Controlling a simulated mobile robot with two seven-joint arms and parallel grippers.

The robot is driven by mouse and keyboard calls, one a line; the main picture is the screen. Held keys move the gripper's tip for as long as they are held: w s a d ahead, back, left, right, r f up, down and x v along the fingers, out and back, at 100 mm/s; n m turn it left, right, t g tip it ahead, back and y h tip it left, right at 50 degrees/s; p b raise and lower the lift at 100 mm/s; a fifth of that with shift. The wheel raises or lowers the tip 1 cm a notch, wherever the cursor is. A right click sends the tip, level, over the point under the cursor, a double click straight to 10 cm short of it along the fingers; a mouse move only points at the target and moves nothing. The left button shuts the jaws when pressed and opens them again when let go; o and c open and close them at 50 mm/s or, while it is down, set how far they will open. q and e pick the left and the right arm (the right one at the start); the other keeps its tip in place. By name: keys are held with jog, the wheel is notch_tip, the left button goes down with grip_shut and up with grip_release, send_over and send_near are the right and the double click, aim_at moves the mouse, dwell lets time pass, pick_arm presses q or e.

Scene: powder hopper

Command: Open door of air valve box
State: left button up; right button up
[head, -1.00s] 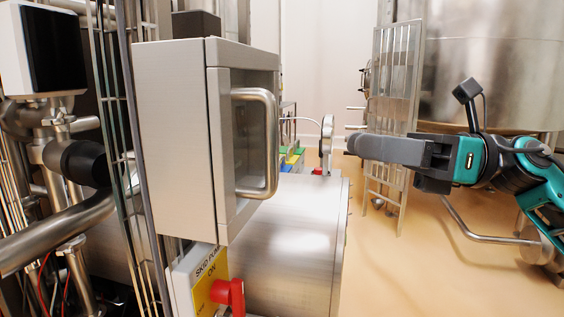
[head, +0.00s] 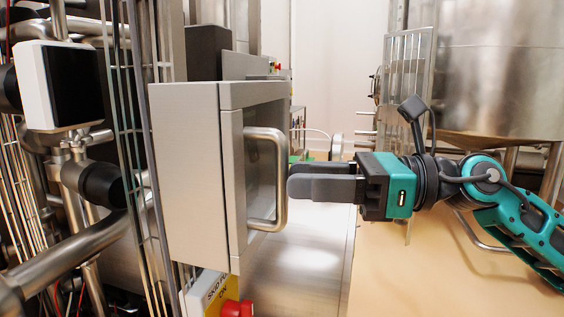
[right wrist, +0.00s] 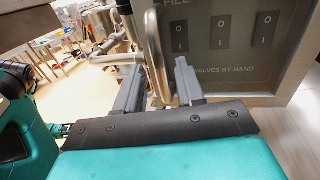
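The air valve box (head: 190,175) is a grey metal cabinet left of centre in the head view. Its door (head: 232,190), with a dark window, appears shut and carries a vertical steel bar handle (head: 282,180). My right gripper (head: 293,186) comes from the right, its fingertips right at the handle. In the right wrist view the gripper's fingers (right wrist: 155,75) stand apart, and the handle (right wrist: 153,45) runs in the gap between them. The fingers are not closed on it; contact cannot be told. My left gripper is not in view.
A red knob (head: 237,309) on a yellow-and-white sign is below the box. Thin vertical rods and pipes (head: 60,270) crowd the left. A metal grille (head: 405,80) and large steel tank (head: 490,70) stand behind my right arm. Tan floor (head: 420,290) is open at right.

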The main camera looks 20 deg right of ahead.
aim_at(282, 179)
jog(key=shift+p+x, duration=0.6)
jog(key=shift+x, duration=1.3)
grip_shut()
